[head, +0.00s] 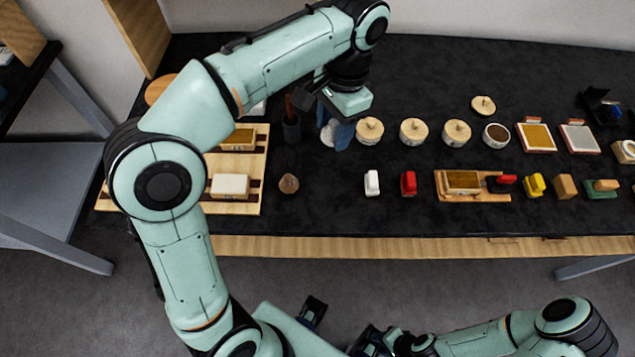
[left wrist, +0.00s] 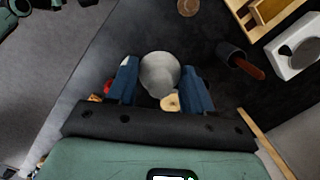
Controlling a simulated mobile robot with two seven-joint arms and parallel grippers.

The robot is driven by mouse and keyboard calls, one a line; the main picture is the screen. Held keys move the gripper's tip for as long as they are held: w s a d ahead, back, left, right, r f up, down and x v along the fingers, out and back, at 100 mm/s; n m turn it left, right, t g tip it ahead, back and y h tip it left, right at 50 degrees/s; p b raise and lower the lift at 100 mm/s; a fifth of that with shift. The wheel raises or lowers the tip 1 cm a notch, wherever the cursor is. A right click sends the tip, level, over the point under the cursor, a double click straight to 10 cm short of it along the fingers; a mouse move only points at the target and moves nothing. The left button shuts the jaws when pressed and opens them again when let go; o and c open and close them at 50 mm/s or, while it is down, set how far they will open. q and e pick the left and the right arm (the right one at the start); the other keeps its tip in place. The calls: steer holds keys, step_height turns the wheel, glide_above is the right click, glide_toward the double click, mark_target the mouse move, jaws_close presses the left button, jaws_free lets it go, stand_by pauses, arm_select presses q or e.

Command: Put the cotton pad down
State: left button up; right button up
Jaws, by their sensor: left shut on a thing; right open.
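The cotton pad (left wrist: 160,72) is a pale, rounded piece between the two blue fingers of my left gripper (left wrist: 162,88) in the left wrist view. In the head view my left gripper (head: 338,135) is low over the dark table, and the white pad (head: 326,134) shows at its left side. The gripper is shut on the pad. Whether the pad touches the tabletop is hard to tell. My right gripper (head: 368,340) is at the bottom of the head view, off the table and open, with its fingers partly cut off by the frame.
A dark cup (head: 291,130) with a reddish-brown handle stands close left of my left gripper. Lidded pots (head: 369,130) stand to its right. A slatted wooden tray (head: 258,178) with blocks lies left. A white block (head: 372,183) and red block (head: 408,183) stand in front.

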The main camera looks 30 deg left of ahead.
arm_select(q)
steer(key=b, duration=0.3)
glide_above(328, 188)
steer(key=f, duration=1.5)
steer(key=shift+w+d, duration=0.15)
steer(key=shift+w, duration=0.05)
steer(key=shift+f+b, duration=0.4)
steer(key=shift+f, duration=1.9)
arm_select(e)
steer(key=shift+s+f, duration=0.25)
steer(key=shift+f, duration=0.45)
steer(key=shift+s+f, duration=0.25)
steer(key=shift+f, duration=0.5)
steer(key=shift+s+f, duration=0.25)
steer(key=shift+f, duration=0.45)
arm_select(q)
steer(key=shift+f, duration=0.1)
steer(key=o, duration=0.5)
steer(key=shift+f, duration=0.15)
steer(key=o, duration=0.4)
steer(key=shift+o, duration=0.2)
